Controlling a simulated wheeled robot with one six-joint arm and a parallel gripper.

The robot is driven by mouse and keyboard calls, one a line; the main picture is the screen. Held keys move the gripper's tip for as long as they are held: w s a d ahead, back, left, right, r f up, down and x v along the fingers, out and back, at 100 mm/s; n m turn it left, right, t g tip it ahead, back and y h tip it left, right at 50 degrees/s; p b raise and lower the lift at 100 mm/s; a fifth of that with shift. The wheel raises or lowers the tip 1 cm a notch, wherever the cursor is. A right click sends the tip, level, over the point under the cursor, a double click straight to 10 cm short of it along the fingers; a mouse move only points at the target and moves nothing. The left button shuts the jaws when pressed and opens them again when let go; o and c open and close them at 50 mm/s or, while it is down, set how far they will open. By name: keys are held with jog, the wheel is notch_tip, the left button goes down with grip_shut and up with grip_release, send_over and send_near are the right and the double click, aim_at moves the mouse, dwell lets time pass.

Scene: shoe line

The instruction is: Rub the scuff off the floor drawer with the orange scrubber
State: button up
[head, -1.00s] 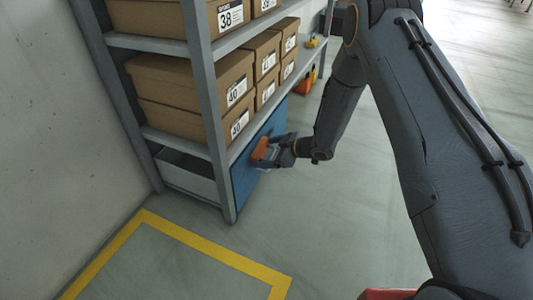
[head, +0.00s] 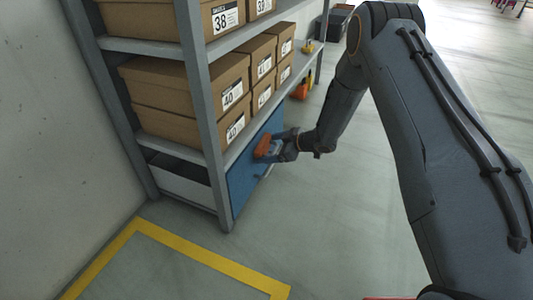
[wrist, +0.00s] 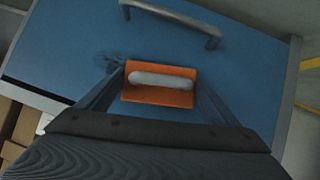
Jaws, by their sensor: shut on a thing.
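The blue floor drawer front (head: 242,184) closes the bottom of the shelf rack. It fills much of the wrist view (wrist: 235,65), with a grey bar handle (wrist: 170,14) across it. A dark scuff (wrist: 112,62) shows on the blue face, just left of the scrubber's upper left corner. My gripper (head: 272,147) is shut on the orange scrubber (wrist: 160,96), which has a pale grip on its back. The scrubber is at the drawer front; I cannot tell whether its hidden face touches it. It also shows in the head view (head: 263,146).
Shoe boxes (head: 190,85) fill the shelves above the drawer. A grey rack post (head: 203,110) stands left of the drawer front. Yellow tape (head: 205,255) marks the floor in front. Orange and yellow items (head: 301,90) lie farther back. The floor at right is open.

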jog(key=shift+w+d+r+b, duration=0.1)
jog(key=shift+w+d+b, duration=0.75)
jog(key=shift+w, duration=1.1)
jog(key=shift+w+d+f+b, duration=0.1)
jog(key=shift+w+d+b, duration=0.4)
jog(key=shift+w+b, duration=1.15)
jog(key=shift+w+d+r+b, duration=0.1)
jog(key=shift+w+d+b, duration=0.6)
jog(key=shift+w, duration=1.55)
jog(key=shift+s+r+p, duration=0.1)
jog(key=shift+p, duration=0.2)
jog(key=shift+s+a+p, duration=0.2)
jog(key=shift+s+p, duration=0.65)
jog(key=shift+s+a+p, duration=0.15)
jog(key=shift+s+p, duration=0.7)
jog(key=shift+s+a+p, duration=0.6)
jog(key=shift+s+p, duration=0.55)
jog(key=shift+s, duration=0.15)
jog(key=shift+s+a+p, duration=0.6)
jog(key=shift+s+p, duration=0.6)
jog(key=shift+s, duration=0.15)
jog(key=shift+s+a+p, duration=0.6)
jog(key=shift+s+p, duration=0.55)
jog(key=shift+s, duration=0.15)
jog(key=s+p, duration=0.1)
jog(key=s, duration=0.1)
jog(key=s+a+p, duration=0.1)
jog(key=s+p, duration=0.2)
jog(key=shift+s+a, duration=0.3)
jog(key=shift+s, duration=0.05)
